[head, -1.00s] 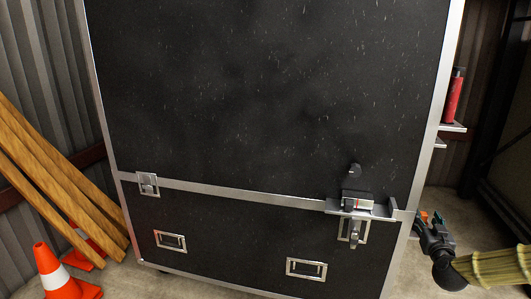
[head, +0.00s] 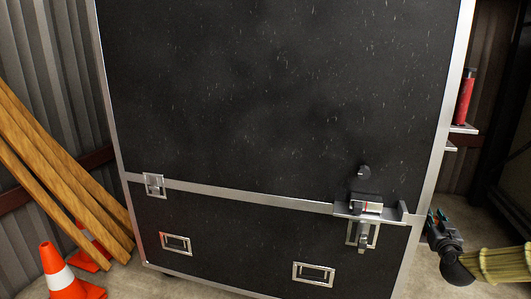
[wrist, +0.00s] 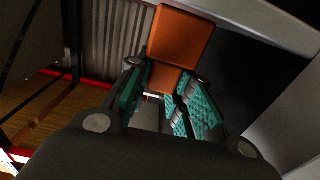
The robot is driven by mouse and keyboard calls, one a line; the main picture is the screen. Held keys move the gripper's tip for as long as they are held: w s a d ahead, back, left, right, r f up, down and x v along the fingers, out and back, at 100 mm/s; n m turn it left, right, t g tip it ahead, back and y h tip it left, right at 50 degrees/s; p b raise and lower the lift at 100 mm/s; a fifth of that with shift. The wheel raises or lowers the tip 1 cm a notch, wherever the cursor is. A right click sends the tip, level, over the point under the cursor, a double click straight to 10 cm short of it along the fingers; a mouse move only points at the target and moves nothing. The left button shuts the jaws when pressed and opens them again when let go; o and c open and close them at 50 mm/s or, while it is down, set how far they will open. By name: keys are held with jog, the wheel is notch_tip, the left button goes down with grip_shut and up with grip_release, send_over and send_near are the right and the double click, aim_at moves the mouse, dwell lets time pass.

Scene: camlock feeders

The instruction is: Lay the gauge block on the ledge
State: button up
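The ledge (head: 387,216) is a narrow silver shelf with a raised right end, fixed low on the right front of a black flight case. An orange block (wrist: 181,38), which I take to be the gauge block, shows in the wrist view between the teal finger pads and beyond them. My gripper (wrist: 160,85) appears shut on it, though the contact is partly hidden. In the head view my gripper (head: 436,218) is right of the case and the ledge, apart from both. The block cannot be made out there.
A dark and silver piece with a red mark (head: 367,205) occupies the ledge's left part; its right part looks bare. A latch (head: 362,236) hangs below. A red cylinder (head: 466,97) stands on a side shelf. Traffic cones (head: 60,270) and wooden planks (head: 60,180) are at left.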

grip_shut()
jog(key=shift+r, duration=0.1)
jog(key=shift+r+p, duration=2.9)
jog(key=shift+p, duration=0.05)
